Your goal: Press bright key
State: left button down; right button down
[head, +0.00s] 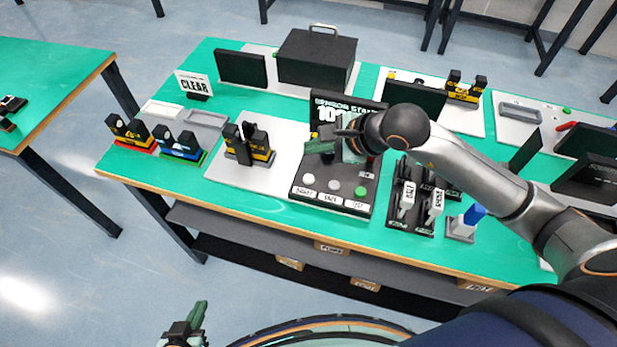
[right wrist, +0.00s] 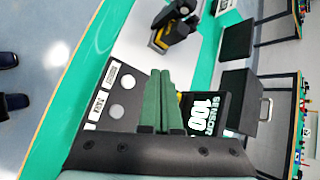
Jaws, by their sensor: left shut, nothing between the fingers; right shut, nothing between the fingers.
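My left gripper (head: 198,315) is shut and empty, low in front of the table.
The console screen (right wrist: 203,113) reads "SENSOR" and "100". Yellow-black sensor blocks (head: 250,145) stand left of the console. Black switch units (head: 410,205) stand close on its right. A dark case (head: 317,60) is behind. The front green table strip (head: 240,197) is clear.

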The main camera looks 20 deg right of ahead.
jog(key=b, duration=0.4)
send_over(314, 181)
notch_tip(314, 181, down, 6)
jog(key=shift+s+f, duration=0.1)
jog(key=shift+f, duration=0.15)
jog(key=shift+f+b, duration=0.5)
jog(key=shift+f, duration=0.1)
dwell(1.1)
jog(key=shift+f+b, duration=0.35)
jog(key=shift+b, duration=0.25)
jog(key=shift+f+b, duration=0.4)
jog(key=shift+b, duration=0.05)
dwell(0.3)
jog(key=shift+r, duration=0.1)
jog(key=shift+r+p, duration=0.45)
jog(key=shift+r, duration=0.3)
